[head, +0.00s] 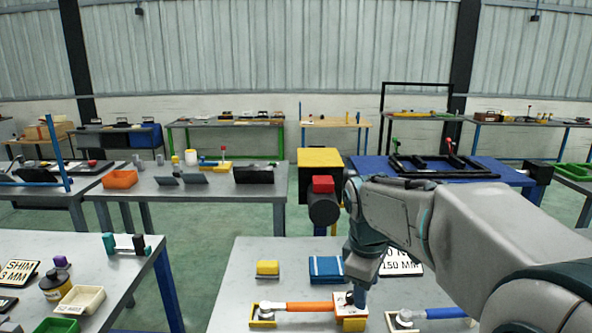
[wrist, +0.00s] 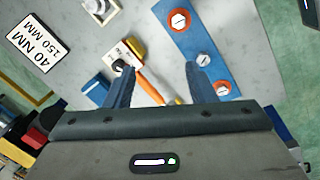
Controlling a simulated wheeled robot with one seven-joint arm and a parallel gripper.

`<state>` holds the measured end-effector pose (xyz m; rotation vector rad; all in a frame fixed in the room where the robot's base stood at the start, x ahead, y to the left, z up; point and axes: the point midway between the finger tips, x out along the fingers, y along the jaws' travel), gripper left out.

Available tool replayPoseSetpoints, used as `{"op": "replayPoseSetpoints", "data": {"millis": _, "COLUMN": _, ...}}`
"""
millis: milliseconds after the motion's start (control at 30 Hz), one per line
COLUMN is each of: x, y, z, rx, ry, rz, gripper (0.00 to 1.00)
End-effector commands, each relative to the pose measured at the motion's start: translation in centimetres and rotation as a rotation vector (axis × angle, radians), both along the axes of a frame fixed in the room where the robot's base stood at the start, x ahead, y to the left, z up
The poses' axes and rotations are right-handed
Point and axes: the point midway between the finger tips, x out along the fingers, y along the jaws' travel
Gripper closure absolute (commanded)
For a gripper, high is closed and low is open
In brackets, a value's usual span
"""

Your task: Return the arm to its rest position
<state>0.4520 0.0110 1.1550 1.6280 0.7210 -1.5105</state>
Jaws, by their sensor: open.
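My arm (head: 470,225) reaches in from the right in the head view, over the grey front table (head: 240,275). My gripper (wrist: 158,78) is open in the wrist view, its two fingers apart with nothing gripped between them. It points down at the table. An orange-handled tool (head: 312,306) lies on the table below; its handle also shows between and beyond the fingers in the wrist view (wrist: 150,85). The tool's right end rests at a yellow and white block (head: 353,322). My wrist hides part of this area in the head view, and I cannot tell the fingertips' exact height.
A blue-handled tool (head: 445,313), a sign (head: 400,263), a blue block (head: 326,268) and a yellow block (head: 267,268) share the table. A blue strip with round fittings (wrist: 190,35) shows in the wrist view. Green floor (head: 215,235) is open left of the table.

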Motion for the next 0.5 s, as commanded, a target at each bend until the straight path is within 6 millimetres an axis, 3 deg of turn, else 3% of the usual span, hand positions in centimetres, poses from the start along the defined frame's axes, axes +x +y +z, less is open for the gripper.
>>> {"op": "replayPoseSetpoints", "data": {"millis": 33, "x": -1.9, "y": -0.1, "z": 0.0, "rx": 0.012, "ry": -0.026, "rz": -0.085, "gripper": 0.5}}
{"op": "replayPoseSetpoints", "data": {"millis": 300, "x": -10.6, "y": -0.8, "z": -1.8, "rx": 0.147, "ry": -0.142, "rz": -0.584, "gripper": 0.5}}
{"op": "replayPoseSetpoints", "data": {"millis": 500, "x": -14.9, "y": -1.0, "z": -3.8, "rx": 0.255, "ry": -0.184, "rz": -0.855, "gripper": 0.5}}
